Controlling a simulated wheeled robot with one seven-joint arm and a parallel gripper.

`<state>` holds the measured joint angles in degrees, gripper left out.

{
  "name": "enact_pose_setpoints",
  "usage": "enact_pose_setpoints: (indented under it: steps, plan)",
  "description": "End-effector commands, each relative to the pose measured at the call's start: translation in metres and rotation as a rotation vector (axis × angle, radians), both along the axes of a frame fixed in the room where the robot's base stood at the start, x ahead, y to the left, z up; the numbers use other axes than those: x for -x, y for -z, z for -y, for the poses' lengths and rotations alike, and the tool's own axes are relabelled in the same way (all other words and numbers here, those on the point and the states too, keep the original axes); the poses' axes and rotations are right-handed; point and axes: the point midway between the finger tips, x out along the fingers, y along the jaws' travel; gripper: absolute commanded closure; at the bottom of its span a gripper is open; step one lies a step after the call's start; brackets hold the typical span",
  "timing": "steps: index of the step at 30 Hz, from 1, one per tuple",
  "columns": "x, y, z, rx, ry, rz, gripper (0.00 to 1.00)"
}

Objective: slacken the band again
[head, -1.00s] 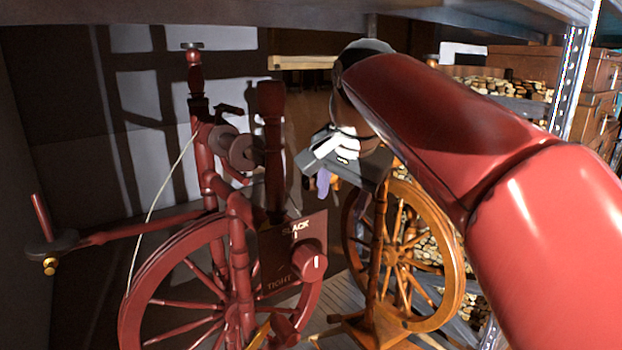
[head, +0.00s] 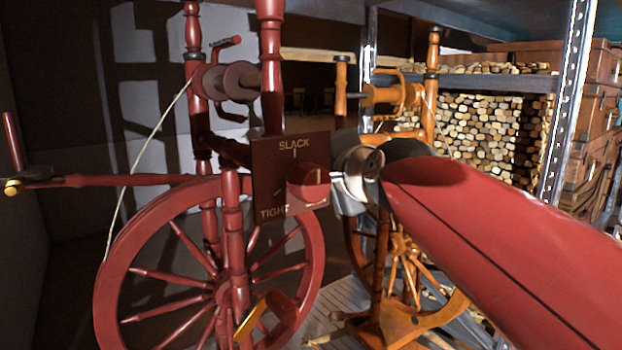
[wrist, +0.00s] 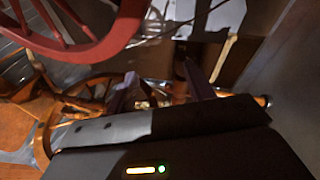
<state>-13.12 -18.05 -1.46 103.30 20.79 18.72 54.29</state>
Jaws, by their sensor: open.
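The red spinning wheel (head: 312,235) stands left of centre in the head view. A dark panel (head: 270,170) on it reads SLACK at the top and TIGHT at the lower left. A round red knob (head: 305,183) sits on the panel's right part, with a short pale mark standing roughly upright. A pale cord (head: 143,150) runs in a slight curve from the bobbin area to the wheel rim. My gripper (wrist: 160,86) is open, its two dark fingers apart in the wrist view. In the head view it is just right of the knob; its fingertips are unclear and contact cannot be told.
An orange-brown spinning wheel (head: 385,318) stands close behind and below my gripper. A metal shelf post (head: 568,105) and stacked logs (head: 490,125) are at the right. A red crank arm (head: 110,181) reaches left from the red wheel.

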Motion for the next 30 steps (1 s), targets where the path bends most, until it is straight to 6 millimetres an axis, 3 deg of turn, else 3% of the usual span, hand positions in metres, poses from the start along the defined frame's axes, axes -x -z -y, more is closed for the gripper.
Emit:
enact_pose_setpoints:
  steps: [1,3,9,24,30]
  plan:
    - [-0.004,0.006,-0.002,-0.08,0.02,0.045,0.47]
    - [-0.008,-0.003,-0.001,-0.177,0.045,0.096,0.47]
    - [-0.015,-0.018,0.003,-0.311,0.08,0.164,0.47]
    - [-0.08,-0.022,-0.015,-0.314,0.082,0.166,0.47]
    - [-0.088,-0.022,-0.017,-0.313,0.081,0.166,0.47]
